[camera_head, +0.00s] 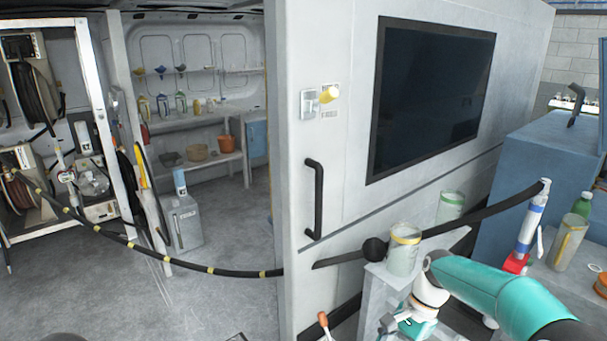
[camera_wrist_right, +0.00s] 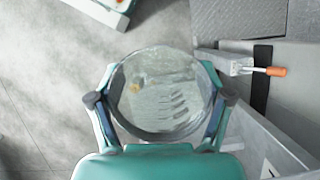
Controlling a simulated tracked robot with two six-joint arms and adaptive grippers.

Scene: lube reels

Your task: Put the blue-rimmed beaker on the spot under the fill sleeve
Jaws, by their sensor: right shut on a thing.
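My right gripper (camera_wrist_right: 160,98) is shut around a clear round beaker (camera_wrist_right: 160,75), seen from above in the wrist view. I cannot make out a blue rim on it. In the head view my right gripper (camera_head: 410,325) is low at the bottom, below the yellow-rimmed beaker, and the held beaker is hidden or out of frame there. A yellow-rimmed beaker (camera_head: 404,252) and a green-rimmed beaker (camera_head: 450,206) stand near the grey wall. I cannot identify the fill sleeve or the spot under it. My left gripper is out of view.
A black hose with yellow bands (camera_head: 210,271) hangs across the doorway. Reels (camera_head: 30,85) stand in a rack at far left. An orange-handled tool (camera_wrist_right: 275,71) sits right of my gripper in the wrist view. A blue-and-white dispensing handle (camera_head: 530,220) stands at right. The left floor is open.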

